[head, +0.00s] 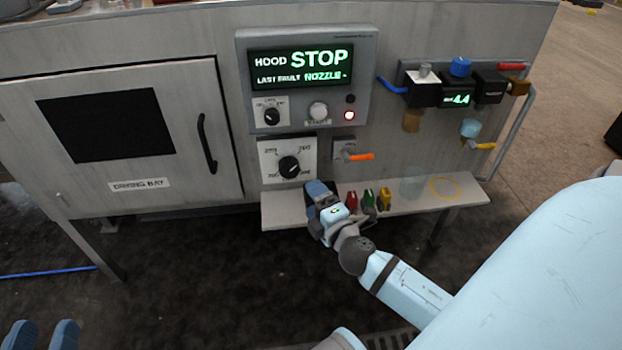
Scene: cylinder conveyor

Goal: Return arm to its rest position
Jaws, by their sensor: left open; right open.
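My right arm reaches in from the right, and its gripper (321,189) is over the left part of a narrow shelf (284,208) below the control panel. It looks empty, though its own wrist hides part of the shelf there. It is open. My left gripper (43,335) shows only as two blue fingertips, apart, at the bottom left corner. It is open, with nothing visible between the fingers.
Red (352,199), green (369,198) and yellow (385,198) items stand on the shelf just right of my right gripper. A control box (307,40) reads STOP. Below it are a black dial (289,167) and an orange-handled lever (359,157). A yellow ring mark (444,178) lies further right.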

